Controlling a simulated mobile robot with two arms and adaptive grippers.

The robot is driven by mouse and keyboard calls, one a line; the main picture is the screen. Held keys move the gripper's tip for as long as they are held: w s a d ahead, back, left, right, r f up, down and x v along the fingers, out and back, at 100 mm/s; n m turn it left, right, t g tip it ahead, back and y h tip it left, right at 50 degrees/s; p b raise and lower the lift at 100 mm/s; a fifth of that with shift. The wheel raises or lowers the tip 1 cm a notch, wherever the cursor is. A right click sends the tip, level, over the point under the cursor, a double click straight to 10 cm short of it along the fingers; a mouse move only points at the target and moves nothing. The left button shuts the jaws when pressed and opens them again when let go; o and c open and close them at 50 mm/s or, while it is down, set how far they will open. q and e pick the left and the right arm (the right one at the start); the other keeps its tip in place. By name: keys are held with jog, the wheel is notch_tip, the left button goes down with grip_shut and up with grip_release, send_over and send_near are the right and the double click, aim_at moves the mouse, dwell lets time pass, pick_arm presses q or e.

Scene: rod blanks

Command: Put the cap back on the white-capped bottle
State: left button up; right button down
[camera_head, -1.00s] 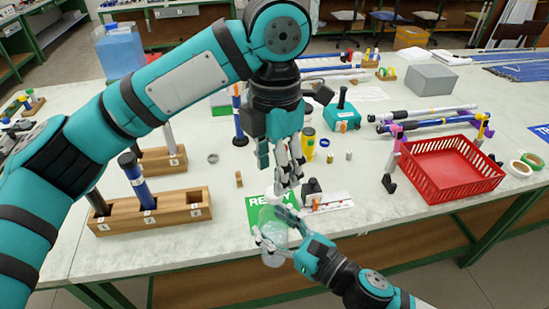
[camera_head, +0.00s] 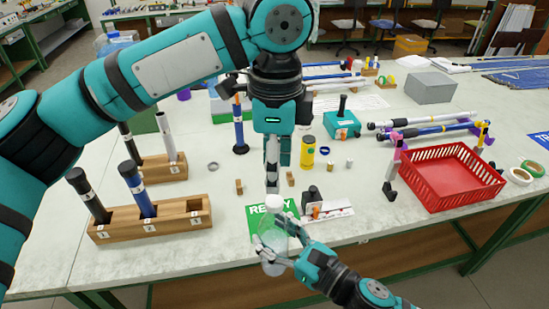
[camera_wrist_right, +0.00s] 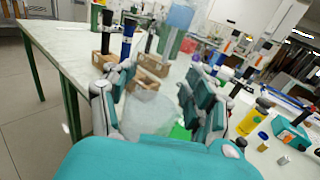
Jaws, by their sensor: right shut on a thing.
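The clear bottle (camera_head: 271,240) stands or is held near the table's front edge, partly covered by my right gripper (camera_head: 277,256). My right gripper is shut around its body. In the right wrist view the bottle (camera_wrist_right: 148,112) is a pale see-through shape between the fingers (camera_wrist_right: 158,105). A white cap (camera_head: 274,202) shows at the bottle's top, directly under my left gripper's fingertips (camera_head: 272,190). I cannot tell whether it is seated on the neck. My left gripper points straight down and its fingers are seen edge-on, so their gap is hidden.
A green READY mat (camera_head: 257,221) lies behind the bottle, with a small black-and-white fixture (camera_head: 325,211) to its right. A wooden rod block (camera_head: 170,222) is at left, a yellow bottle (camera_head: 308,152) behind, and a red basket (camera_head: 440,190) at right.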

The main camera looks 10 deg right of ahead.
aim_at(274, 200)
pick_arm(q)
jog(key=n, duration=0.7)
jog(key=shift+r, duration=0.3)
jog(key=n, duration=0.5)
jog(key=shift+r+n, duration=0.2)
jog(key=shift+n, duration=0.2)
jog(key=shift+a+f, duration=0.1)
jog(key=shift+f, duration=3.95)
